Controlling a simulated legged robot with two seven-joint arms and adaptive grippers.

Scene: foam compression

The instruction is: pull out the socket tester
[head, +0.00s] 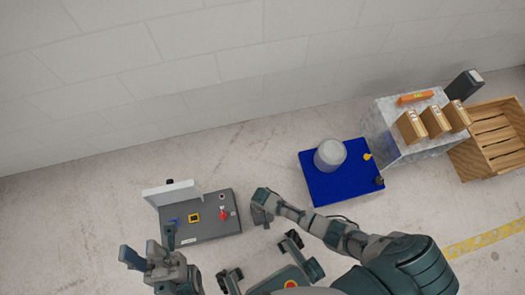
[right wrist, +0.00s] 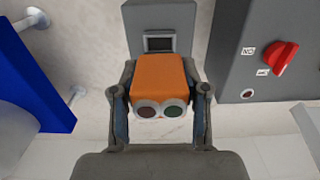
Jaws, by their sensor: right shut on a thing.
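The socket tester (right wrist: 160,82) is an orange block with two grey-ringed lamps, one red and one green, in the right wrist view. My right gripper (right wrist: 160,105) is shut on it, one finger on each side. A grey block with a dark rectangular recess (right wrist: 158,44) lies just beyond the tester; I cannot tell whether they touch. In the head view my right gripper (head: 262,207) is beside the right edge of the grey panel (head: 205,232), and the tester cannot be made out. My left gripper (head: 152,250) is open and empty in front of the panel's left part.
The panel carries a red knob (head: 223,214), also close on the right in the wrist view (right wrist: 279,58). A blue table (head: 325,190) with a grey cylinder (head: 330,155) stands to the right. Beyond are a grey stand (head: 385,130) with wooden blocks and a wooden crate (head: 495,150).

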